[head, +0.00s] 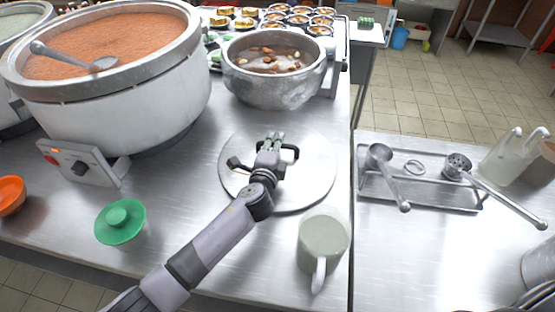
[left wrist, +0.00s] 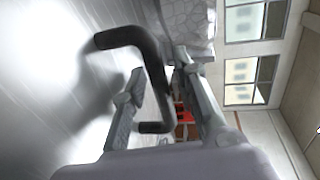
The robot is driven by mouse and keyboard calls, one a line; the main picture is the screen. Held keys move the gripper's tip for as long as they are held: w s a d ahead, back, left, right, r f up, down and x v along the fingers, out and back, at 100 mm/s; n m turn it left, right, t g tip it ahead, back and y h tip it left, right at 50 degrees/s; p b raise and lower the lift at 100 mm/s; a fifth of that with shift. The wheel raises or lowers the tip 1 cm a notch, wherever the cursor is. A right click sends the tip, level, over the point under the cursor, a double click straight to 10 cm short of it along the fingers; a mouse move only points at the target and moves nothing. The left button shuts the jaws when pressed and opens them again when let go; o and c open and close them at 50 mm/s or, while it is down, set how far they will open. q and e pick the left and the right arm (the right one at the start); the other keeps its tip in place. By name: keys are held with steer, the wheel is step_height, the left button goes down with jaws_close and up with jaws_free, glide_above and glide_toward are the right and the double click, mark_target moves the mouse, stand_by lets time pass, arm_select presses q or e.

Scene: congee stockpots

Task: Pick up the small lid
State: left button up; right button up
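A round steel lid (head: 313,182) lies flat on the steel counter. Its black handle (head: 291,152) shows on both sides of my left wrist. My left gripper (head: 273,138) is over this lid, at the handle. In the left wrist view, the black bar handle (left wrist: 152,62) passes between the two spread fingers of the left gripper (left wrist: 158,72); I cannot tell whether either finger touches it. My right gripper is not in view.
A steel pot (head: 275,88) stands behind the steel lid. A large congee stockpot (head: 150,105) stands at the left. A grey-green mug (head: 323,240) stands in front of the lid. A tray (head: 425,196) with ladles lies on the right counter, past a seam.

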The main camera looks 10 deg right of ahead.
arm_select(q)
jaws_close()
steer(key=shift+f, duration=0.1)
stand_by(0.5)
